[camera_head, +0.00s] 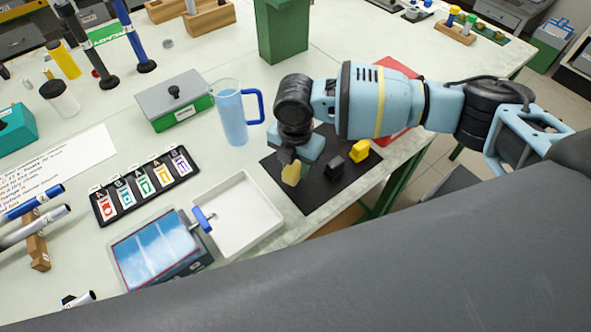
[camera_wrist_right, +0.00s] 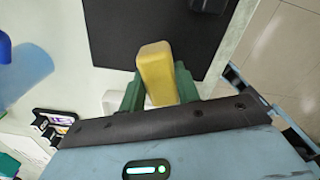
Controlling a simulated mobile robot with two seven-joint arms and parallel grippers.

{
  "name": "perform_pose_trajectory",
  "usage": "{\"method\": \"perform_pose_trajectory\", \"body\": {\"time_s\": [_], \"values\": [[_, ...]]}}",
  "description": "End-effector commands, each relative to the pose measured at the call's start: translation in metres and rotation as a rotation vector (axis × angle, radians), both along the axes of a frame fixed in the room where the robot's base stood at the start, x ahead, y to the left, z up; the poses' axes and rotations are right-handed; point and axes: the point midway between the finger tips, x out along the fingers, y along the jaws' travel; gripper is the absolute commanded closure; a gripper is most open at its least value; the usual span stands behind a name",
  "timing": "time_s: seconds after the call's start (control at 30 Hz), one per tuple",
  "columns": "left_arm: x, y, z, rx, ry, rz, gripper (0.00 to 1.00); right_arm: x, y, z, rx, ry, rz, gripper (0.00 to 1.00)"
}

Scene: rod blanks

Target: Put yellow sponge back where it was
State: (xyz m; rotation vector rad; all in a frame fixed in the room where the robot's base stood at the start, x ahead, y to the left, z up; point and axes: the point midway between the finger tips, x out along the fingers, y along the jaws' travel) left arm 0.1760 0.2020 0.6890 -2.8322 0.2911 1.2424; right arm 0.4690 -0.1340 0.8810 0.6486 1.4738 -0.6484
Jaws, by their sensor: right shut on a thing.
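My right gripper (camera_head: 290,162) is shut on the yellow sponge (camera_head: 291,175), over the left part of the black mat (camera_head: 310,198). In the right wrist view the sponge (camera_wrist_right: 156,70) stands between the green fingers of the gripper (camera_wrist_right: 158,88), with the black mat (camera_wrist_right: 110,40) behind it. I cannot tell whether the sponge touches the mat. A black block (camera_head: 336,167) and another yellow block (camera_head: 359,151) lie on the mat to the right of the sponge. My left gripper is not in view.
A blue mug (camera_head: 232,118) stands left of my right gripper. The table's edge runs close right of the mat.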

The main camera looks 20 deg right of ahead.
Motion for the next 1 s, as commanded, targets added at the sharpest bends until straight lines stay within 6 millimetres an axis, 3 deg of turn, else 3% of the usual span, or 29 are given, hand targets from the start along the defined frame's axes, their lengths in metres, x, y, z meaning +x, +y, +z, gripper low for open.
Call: {"method": "perform_pose_trajectory", "body": {"time_s": [0.27, 0.53, 0.93, 0.97, 1.0], "values": [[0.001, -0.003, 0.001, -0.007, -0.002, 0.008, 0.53, 0.003, -0.002, -0.003, -0.001, 0.001, 0.0, 0.86], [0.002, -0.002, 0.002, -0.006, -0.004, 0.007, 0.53, 0.002, -0.002, -0.034, 0.0, 0.001, -0.001, 0.86], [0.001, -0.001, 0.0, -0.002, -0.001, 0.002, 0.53, 0.002, -0.002, -0.039, 0.001, 0.002, -0.001, 0.86], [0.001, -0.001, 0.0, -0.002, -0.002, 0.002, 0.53, 0.002, -0.002, -0.039, 0.0, 0.001, -0.001, 0.65], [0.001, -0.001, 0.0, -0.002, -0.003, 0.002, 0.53, 0.002, -0.002, -0.039, 0.0, 0.001, -0.001, 0.6]]}}
